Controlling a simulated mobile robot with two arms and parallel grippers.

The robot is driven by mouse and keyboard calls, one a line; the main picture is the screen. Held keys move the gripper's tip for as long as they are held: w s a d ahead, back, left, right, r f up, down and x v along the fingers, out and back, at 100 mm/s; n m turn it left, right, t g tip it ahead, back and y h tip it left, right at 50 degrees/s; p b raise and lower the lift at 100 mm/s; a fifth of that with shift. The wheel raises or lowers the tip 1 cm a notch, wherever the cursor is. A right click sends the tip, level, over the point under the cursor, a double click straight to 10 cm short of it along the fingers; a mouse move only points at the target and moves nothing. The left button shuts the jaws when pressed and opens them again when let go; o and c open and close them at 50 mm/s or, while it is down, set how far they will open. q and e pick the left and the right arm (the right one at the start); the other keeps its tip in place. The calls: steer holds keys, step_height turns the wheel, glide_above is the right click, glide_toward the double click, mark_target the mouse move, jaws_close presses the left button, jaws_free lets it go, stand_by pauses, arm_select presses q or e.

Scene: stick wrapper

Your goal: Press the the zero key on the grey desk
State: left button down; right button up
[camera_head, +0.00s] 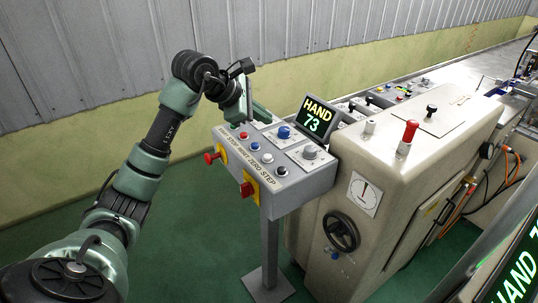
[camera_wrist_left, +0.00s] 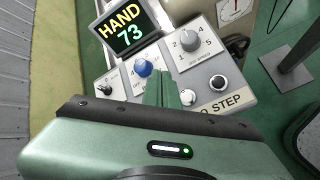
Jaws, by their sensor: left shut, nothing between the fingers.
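The grey desk (camera_head: 305,184) is a sloped control panel on a post, with a row of buttons over the words STOP, START, ZERO and STEP. The zero key (camera_head: 267,158) is the white round button between the blue start button and the black step button. It also shows in the left wrist view (camera_wrist_left: 187,97), just right of the fingers. My left gripper (camera_wrist_left: 162,78) is shut and empty, above the panel. In the head view it is over the panel's far left end. I cannot tell its exact height. My right gripper is in neither view.
A blue knob (camera_head: 284,132), a grey dial (camera_head: 309,152) and a HAND 73 display (camera_head: 317,118) sit behind the button row. A beige machine (camera_head: 390,160) stands close at the right.

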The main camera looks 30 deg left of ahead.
mark_target(264, 157)
arm_select(q)
steer(key=shift+f, duration=0.2)
step_height(264, 157, down, 9)
steer(key=b, duration=0.6)
steer(key=shift+r, duration=0.2)
stand_by(1.1)
stand_by(0.6)
steer(key=shift+f+b, duration=0.4)
steer(key=shift+b, duration=0.25)
steer(key=shift+d+f+b, duration=0.1)
steer(key=shift+f+b, duration=0.35)
stand_by(0.4)
steer(key=shift+r, duration=0.1)
steer(key=shift+r+p, duration=0.6)
steer(key=shift+r, duration=0.2)
